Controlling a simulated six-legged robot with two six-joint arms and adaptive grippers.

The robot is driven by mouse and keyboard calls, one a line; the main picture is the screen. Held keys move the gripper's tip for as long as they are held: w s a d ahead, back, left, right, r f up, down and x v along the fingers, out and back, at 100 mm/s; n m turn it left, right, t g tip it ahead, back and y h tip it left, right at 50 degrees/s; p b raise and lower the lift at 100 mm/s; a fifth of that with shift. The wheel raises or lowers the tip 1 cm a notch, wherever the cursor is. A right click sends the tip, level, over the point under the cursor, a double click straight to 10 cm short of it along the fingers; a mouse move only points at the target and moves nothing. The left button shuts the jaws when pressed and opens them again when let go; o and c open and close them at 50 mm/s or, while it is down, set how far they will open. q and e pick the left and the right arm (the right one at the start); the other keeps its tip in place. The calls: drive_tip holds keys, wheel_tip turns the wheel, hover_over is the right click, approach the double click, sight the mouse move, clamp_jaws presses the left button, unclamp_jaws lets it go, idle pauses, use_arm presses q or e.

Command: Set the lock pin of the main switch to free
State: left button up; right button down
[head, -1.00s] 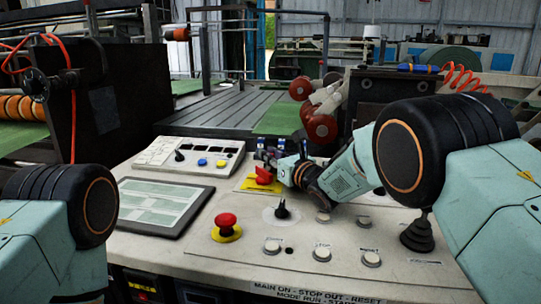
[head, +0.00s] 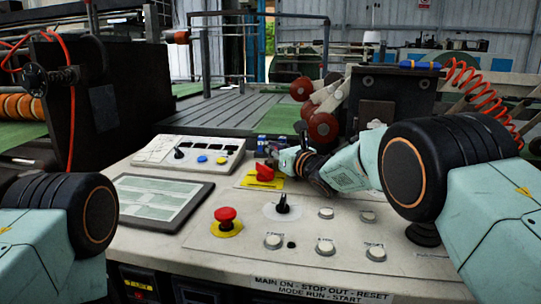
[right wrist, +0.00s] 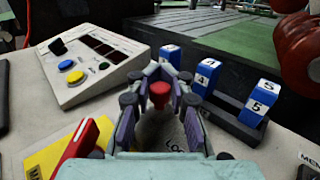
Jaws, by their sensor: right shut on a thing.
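The main switch is a red handle on a yellow plate (head: 264,172), at the back middle of the sloped panel in the head view. It also shows at the lower left of the right wrist view (right wrist: 82,145). The lock pin has a round red knob (right wrist: 159,92), beside the switch and over lettering that starts "LO". My right gripper (right wrist: 160,100) is shut on this knob, with a finger on each side. In the head view the right gripper (head: 281,160) is just right of the red handle, and the pin is hidden. My left gripper is out of view.
A red stop button (head: 226,216), a black selector (head: 282,204) and several white buttons are on the panel. A flat screen (head: 150,203) and a small control box (head: 190,153) are to the left. Numbered blue-and-white blocks (right wrist: 262,97) stand in a dark rack close behind the gripper.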

drive_tip(key=shift+d+f, duration=0.2)
drive_tip(key=shift+d, duration=0.05)
drive_tip(key=c, duration=1.3)
unclamp_jaws()
drive_tip(key=shift+d, duration=0.2)
drive_tip(key=shift+o, duration=0.4)
drive_tip(key=shift+a+r, duration=0.1)
drive_tip(key=shift+a, duration=0.1)
drive_tip(key=shift+s+d, duration=0.3)
drive_tip(key=shift+s, duration=0.05)
drive_tip(key=v, duration=1.1)
drive_tip(key=shift+a, duration=0.1)
